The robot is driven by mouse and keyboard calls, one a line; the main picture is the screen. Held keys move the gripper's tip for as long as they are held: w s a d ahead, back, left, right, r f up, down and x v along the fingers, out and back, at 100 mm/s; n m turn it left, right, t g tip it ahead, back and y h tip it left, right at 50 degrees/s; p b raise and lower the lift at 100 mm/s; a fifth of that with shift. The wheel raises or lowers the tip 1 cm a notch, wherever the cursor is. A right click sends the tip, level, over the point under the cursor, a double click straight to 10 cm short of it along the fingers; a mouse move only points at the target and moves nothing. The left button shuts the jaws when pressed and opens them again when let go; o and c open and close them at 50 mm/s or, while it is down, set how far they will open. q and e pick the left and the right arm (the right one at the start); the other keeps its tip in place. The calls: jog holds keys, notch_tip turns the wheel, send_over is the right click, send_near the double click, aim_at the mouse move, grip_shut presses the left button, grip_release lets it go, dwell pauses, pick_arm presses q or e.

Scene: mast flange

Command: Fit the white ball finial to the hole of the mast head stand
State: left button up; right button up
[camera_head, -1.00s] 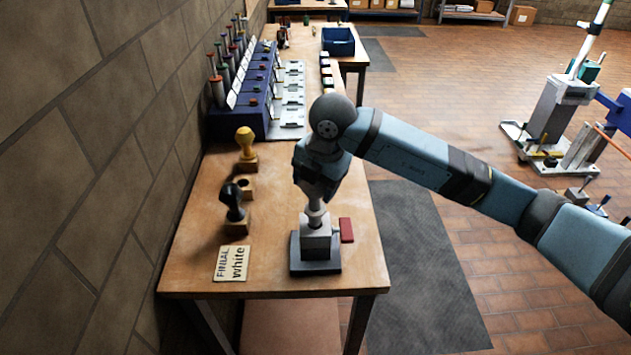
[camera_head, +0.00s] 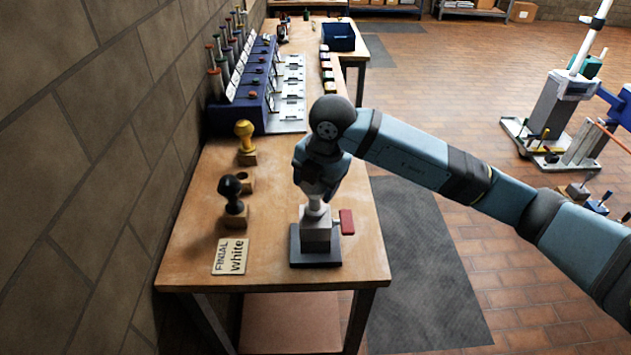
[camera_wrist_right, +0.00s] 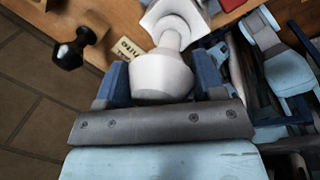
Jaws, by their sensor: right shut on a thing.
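The white ball finial (camera_wrist_right: 160,76) is held between the fingers of my right gripper (camera_head: 319,182). Its neck (camera_head: 315,208) points down onto the top of the mast head stand (camera_head: 316,237), a light grey block on a dark base. The stand is also in the right wrist view (camera_wrist_right: 172,12), straight beyond the finial. The finial appears upright and in line with the stand. The hole is hidden, so I cannot tell how deep the neck sits. My left gripper is out of view.
A black finial (camera_head: 231,188) and a yellow finial (camera_head: 245,131) stand in wooden holders to the left. A card reading "FINIAL white" (camera_head: 231,257) lies at the front left. A blue rack (camera_head: 238,118) is farther back.

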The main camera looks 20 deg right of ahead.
jog(key=shift+f+b, duration=0.55)
jog(key=shift+f, duration=0.35)
jog(key=o, duration=1.3)
jog(key=r, duration=0.4)
jog(key=s+d+r, duration=0.1)
jog(key=r, duration=0.4)
jog(key=s+r, duration=0.1)
jog(key=r, duration=0.3)
jog(key=shift+d+r, duration=0.3)
jog(key=shift+d, duration=0.1)
jog(key=shift+s, duration=0.1)
